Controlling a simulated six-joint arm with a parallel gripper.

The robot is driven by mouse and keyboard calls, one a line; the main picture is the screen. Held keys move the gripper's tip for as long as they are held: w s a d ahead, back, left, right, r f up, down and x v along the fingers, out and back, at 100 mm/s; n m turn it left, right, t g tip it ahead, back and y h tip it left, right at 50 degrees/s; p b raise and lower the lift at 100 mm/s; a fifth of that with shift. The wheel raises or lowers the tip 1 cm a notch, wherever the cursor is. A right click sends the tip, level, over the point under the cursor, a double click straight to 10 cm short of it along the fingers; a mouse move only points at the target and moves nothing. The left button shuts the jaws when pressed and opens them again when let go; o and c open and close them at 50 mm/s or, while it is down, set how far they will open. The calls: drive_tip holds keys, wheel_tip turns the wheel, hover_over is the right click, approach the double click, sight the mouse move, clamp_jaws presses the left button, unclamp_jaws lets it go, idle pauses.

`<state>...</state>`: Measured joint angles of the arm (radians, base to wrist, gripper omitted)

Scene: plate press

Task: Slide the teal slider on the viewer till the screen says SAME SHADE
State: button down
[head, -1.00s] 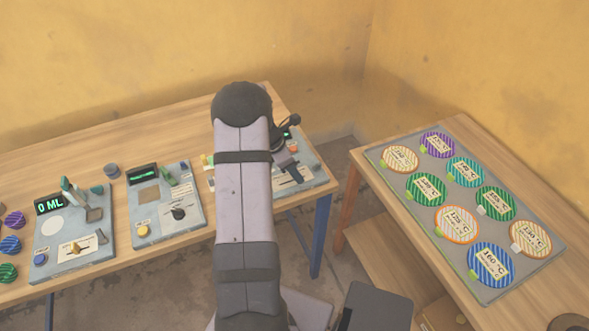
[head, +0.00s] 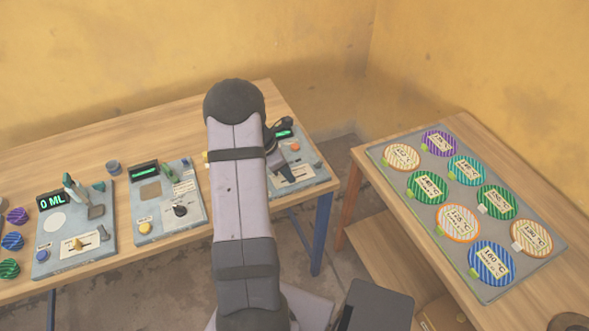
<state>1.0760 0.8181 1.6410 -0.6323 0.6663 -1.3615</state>
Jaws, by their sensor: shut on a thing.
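The viewer (head: 308,178) is the rightmost grey panel on the left table, and my arm covers its left part. Its small screen (head: 284,133) glows green, but the text is too small to read. A cream plate (head: 297,173) with a dark slot lies on the panel's front part. I cannot make out the teal slider, which may be behind my arm. A dark part of my wrist shows just right of the arm, beside the screen. My gripper's jaws are hidden behind the arm.
A panel with a dark knob (head: 180,211) and a panel reading 0 ML (head: 52,201) stand to the left. The right table holds a grey mat (head: 482,277) with several labelled discs. A floor gap separates the tables.

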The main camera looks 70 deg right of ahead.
drive_tip(key=c, duration=1.6)
unclamp_jaws()
drive_tip(key=shift+o, duration=0.2)
drive_tip(key=shift+r, duration=0.1)
drive_tip(key=b+v, duration=0.2)
drive_tip(key=v, duration=0.5)
